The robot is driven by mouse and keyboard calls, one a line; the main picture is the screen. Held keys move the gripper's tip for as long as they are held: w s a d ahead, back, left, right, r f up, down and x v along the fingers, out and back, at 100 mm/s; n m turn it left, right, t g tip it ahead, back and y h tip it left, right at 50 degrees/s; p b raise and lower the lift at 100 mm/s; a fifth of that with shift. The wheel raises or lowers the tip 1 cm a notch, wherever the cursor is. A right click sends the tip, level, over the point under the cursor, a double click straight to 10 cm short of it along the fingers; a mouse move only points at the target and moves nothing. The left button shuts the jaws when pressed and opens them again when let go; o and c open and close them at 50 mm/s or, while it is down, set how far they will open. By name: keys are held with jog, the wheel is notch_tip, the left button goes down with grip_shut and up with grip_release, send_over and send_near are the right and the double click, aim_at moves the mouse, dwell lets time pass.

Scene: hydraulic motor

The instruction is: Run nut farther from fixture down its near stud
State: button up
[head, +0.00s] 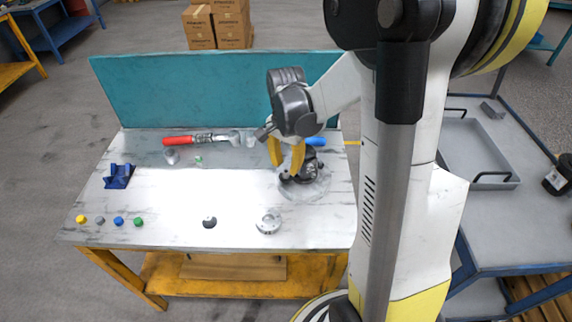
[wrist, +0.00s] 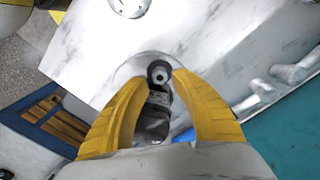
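A dark motor assembly (head: 309,158) stands on a pale round base (head: 318,189) at the right of the table. My gripper (head: 287,170) is above and at the left side of the assembly, with its yellow fingers pointing down and apart. In the wrist view, my gripper's fingers (wrist: 159,78) are on either side of the dark assembly (wrist: 152,122) and its round end with a central hole (wrist: 159,74). I see no object clearly clamped between them. The nuts and studs are too small or hidden to make out. A blue fixture-like block (head: 119,176) is at the table's left.
Yellow, grey, blue and green small pieces (head: 119,221) line the front left. A dark round part (head: 209,222) and a pale ring part (head: 268,222) lie in front. A red-handled tool (head: 180,140) lies near the teal back panel (head: 180,92). The table's middle is clear.

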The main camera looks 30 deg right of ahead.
aim_at(286, 171)
jog(key=shift+r+p, duration=0.85)
jog(key=shift+r, duration=0.45)
jog(key=o, duration=0.6)
notch_tip(286, 171, up, 6)
jog(key=p, duration=0.4)
